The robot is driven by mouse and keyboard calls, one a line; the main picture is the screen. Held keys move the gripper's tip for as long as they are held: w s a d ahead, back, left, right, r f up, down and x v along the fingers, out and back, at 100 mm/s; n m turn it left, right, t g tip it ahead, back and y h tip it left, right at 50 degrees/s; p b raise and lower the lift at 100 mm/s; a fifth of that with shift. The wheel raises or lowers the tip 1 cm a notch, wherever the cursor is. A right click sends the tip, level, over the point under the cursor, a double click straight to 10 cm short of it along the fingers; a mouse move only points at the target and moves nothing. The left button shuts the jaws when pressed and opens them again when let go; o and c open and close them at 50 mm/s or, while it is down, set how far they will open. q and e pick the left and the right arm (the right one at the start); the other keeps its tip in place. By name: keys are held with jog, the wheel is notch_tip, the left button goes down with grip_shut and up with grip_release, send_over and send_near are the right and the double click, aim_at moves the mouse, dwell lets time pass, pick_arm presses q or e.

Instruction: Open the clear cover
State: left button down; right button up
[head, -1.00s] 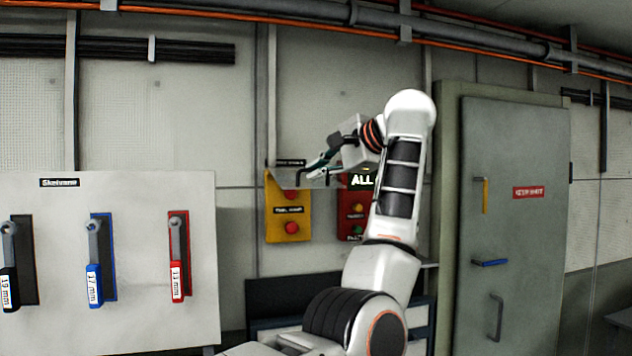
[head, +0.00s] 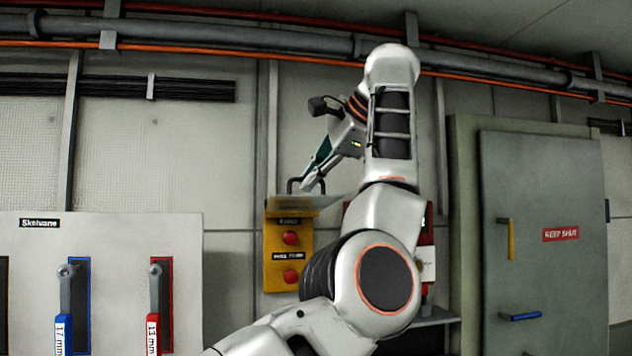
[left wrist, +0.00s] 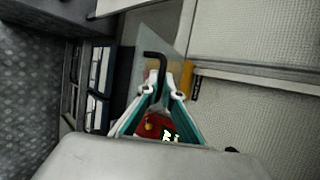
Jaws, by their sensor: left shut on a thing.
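The clear cover (head: 290,207) is a see-through plate at the top of the yellow panel (head: 273,250). It stands out from the wall, seen nearly edge-on, so its exact angle is hard to tell. A black bent handle (head: 291,184) rises from it. My left gripper (head: 307,186) is at this handle. In the left wrist view, the fingers of my left gripper (left wrist: 164,92) are closed around the lower part of the black handle (left wrist: 156,64), with the clear cover (left wrist: 165,30) behind it. My right gripper is not in view.
The yellow panel has red buttons (head: 290,237). A red box (head: 426,232) is partly hidden behind my left arm. Pipes (head: 230,40) run along the top.

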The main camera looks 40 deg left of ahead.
pick_arm(q)
jog(key=c, duration=2.3)
grip_release()
jog(key=shift+a, duration=0.1)
jog(key=shift+o, duration=0.4)
jog(key=shift+s+a, duration=0.1)
jog(key=shift+f, duration=0.1)
